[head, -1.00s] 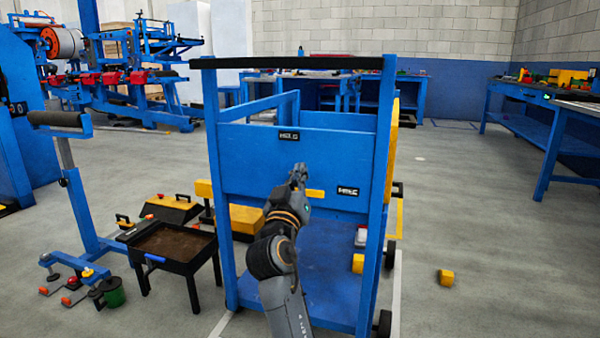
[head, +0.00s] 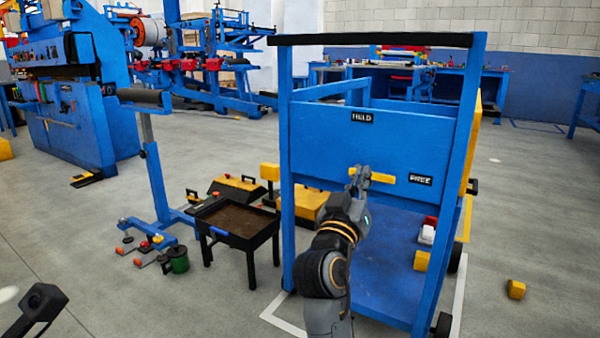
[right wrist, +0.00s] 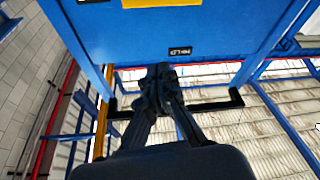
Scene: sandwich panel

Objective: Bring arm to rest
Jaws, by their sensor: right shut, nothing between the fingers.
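My right gripper (head: 362,172) is shut and empty, raised in front of the blue panel (head: 325,150) of a wheeled cart. It overlaps a yellow bar (head: 385,178) on the panel in the head view; I cannot tell whether they touch. In the right wrist view the fingers of the right gripper (right wrist: 162,72) come together, with nothing between them, below a dark label on the blue panel (right wrist: 220,30). The panel bears a HELD label (head: 362,117) and a FREE label (head: 420,179). My left gripper's fingers are not seen; a dark part at the lower left may be my left arm.
The cart's blue lower deck (head: 375,285) carries a red and white item (head: 427,232) and a yellow block (head: 421,261). A black tray stand (head: 238,225) and a blue roller stand (head: 155,175) are on the left. Another yellow block (head: 516,289) lies on open floor at right.

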